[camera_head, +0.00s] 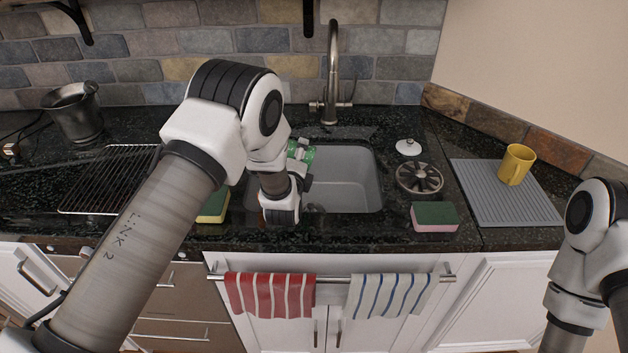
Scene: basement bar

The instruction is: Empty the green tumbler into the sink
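The green tumbler (308,155) shows only in part, behind my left wrist, over the left side of the sink. It appears tipped on its side, but its mouth and contents are hidden. My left gripper (301,165) is over the sink basin and appears closed around the tumbler; my wrist covers much of the fingers. The sink (350,185) is a pale basin set in the dark counter. My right arm is at the right edge, and its gripper is out of view.
A tall faucet (333,75) stands behind the sink. A sponge (434,217), round drain strainer (419,178) and white-knobbed lid (408,147) are right of it. A yellow mug (516,165) stands on a grey mat (490,205). A wire rack (100,185) lies left.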

